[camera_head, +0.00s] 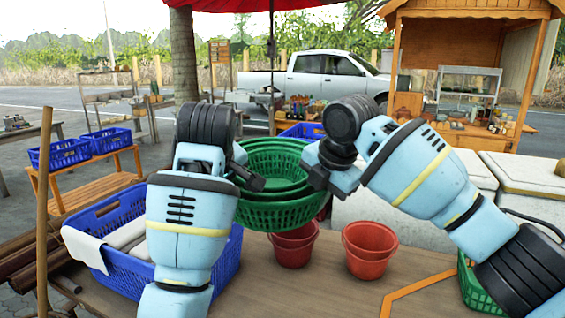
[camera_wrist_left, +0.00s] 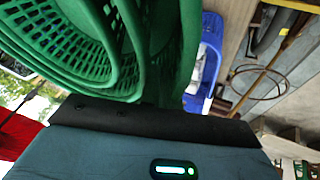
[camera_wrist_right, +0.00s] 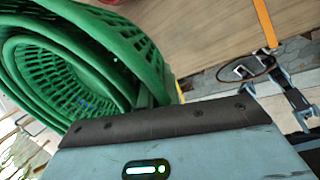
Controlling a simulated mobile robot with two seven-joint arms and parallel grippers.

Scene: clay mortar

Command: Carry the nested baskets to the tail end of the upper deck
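The nested green baskets (camera_head: 280,212) are stacked inside one another, open side up, in the middle of the head view. They hang between my two grippers, seemingly above the wooden table. My left gripper (camera_head: 248,178) is at their left rim and my right gripper (camera_head: 322,172) at their right rim; both appear shut on the rims. The baskets fill the upper left of the left wrist view (camera_wrist_left: 70,45) and of the right wrist view (camera_wrist_right: 130,50). The fingertips are hidden in both wrist views. I cannot tell which surface is the upper deck.
Red buckets (camera_head: 370,245) stand on the wooden table (camera_head: 330,290), with more (camera_head: 293,250) just below the baskets. A blue crate (camera_head: 120,280) with white cloth is at left, a green basket (camera_head: 470,285) at right. An orange angled strip (camera_head: 400,291) marks the table. White chests (camera_head: 530,180) stand behind.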

